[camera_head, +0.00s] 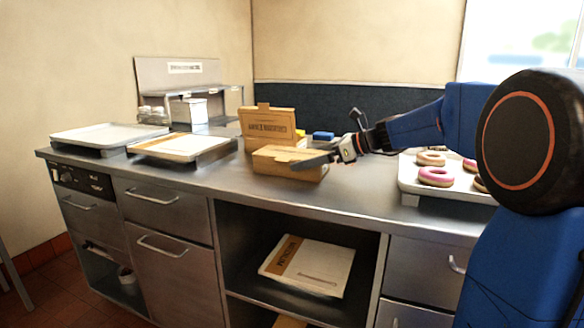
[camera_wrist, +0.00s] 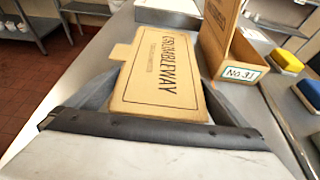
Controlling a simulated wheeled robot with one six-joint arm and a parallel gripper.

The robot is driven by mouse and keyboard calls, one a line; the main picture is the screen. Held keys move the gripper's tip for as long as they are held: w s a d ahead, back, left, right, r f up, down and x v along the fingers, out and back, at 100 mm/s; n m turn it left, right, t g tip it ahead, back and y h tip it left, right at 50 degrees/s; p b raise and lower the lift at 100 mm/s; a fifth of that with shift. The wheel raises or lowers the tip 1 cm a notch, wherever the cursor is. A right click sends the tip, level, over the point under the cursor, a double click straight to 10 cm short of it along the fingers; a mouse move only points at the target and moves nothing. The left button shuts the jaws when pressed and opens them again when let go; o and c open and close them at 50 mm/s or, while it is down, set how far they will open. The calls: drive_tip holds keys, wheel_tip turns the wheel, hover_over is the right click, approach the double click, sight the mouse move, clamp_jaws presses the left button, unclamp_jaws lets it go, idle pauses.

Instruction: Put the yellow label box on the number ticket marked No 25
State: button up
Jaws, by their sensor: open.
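My gripper (camera_head: 318,160) is over the counter at a cardboard box (camera_head: 288,168). A ticket marked No 31 (camera_wrist: 241,74) is on the side of a second, open cardboard box. A small yellow block with a pale lower part (camera_wrist: 287,60) lies to its right; I cannot tell if it is the yellow label box. No ticket marked No 25 can be read.
The open box with its raised lid (camera_head: 268,124) stands just behind. A blue block (camera_wrist: 311,92) lies near the yellow one. A donut tray (camera_head: 408,180) is at the right, and pale trays (camera_head: 105,135) are at the left. The counter's front strip (camera_head: 225,178) is clear.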

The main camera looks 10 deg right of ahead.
drive_tip(key=x, duration=0.3)
drive_tip(key=shift+w+a+f, duration=0.15)
drive_tip(key=shift+w+a, duration=0.05)
drive_tip(key=shift+a, duration=0.05)
drive_tip(key=c, duration=0.9)
